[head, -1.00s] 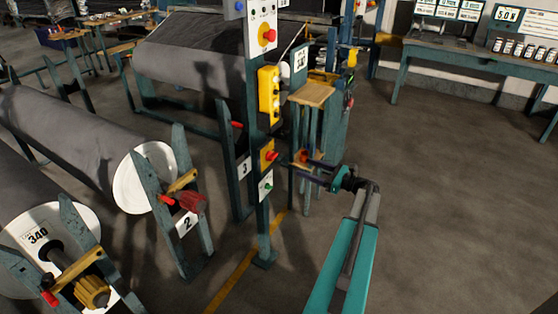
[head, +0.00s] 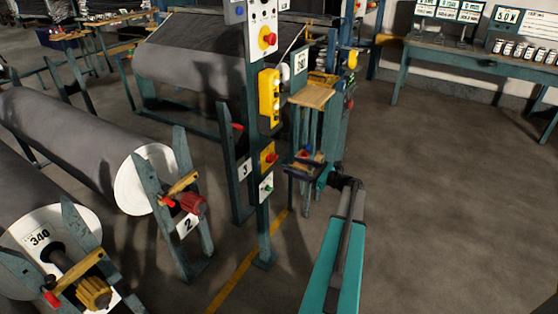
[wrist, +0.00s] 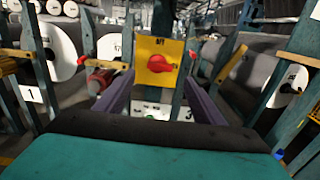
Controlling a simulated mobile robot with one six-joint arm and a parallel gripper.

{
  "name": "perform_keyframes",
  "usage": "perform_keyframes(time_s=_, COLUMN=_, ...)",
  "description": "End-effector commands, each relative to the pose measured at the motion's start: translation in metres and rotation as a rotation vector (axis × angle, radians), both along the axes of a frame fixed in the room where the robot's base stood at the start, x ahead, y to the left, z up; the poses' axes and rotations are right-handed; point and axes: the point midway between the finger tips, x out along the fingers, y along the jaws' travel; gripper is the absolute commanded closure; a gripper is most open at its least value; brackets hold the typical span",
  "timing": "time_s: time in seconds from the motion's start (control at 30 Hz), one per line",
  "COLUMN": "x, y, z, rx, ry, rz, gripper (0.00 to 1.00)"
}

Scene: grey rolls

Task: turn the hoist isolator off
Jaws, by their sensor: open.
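A yellow switch box (head: 268,157) with a red rotary knob (head: 271,157) is mounted on the green post, and I take it for the hoist isolator. In the wrist view the yellow plate (wrist: 147,48) is straight ahead, its red knob (wrist: 155,64) lying roughly sideways; the small marking above is unreadable. My gripper (head: 290,166) is open and empty, just right of the post in the head view. In the wrist view my gripper (wrist: 158,96) has its two purple fingers spread, with the knob above and between their tips. No contact shows.
Below the box is a white plate with a green button (head: 266,187). Above are a yellow push-button box (head: 269,97) and a panel with another red knob (head: 267,38). A wooden-topped stand (head: 312,95) is behind my gripper. Floor at right is clear.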

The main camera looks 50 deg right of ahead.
Motion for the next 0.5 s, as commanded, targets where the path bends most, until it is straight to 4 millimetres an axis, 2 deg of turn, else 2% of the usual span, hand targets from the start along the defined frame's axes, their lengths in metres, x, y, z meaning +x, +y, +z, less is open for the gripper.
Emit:
perform_keyframes(time_s=0.3, x=0.046, y=0.011, z=0.002, rx=-0.001, ry=-0.001, rz=0.002, gripper=0.38)
perform_keyframes(time_s=0.5, x=0.067, y=0.016, z=0.001, rx=-0.001, ry=0.000, rz=0.002, gripper=0.38)
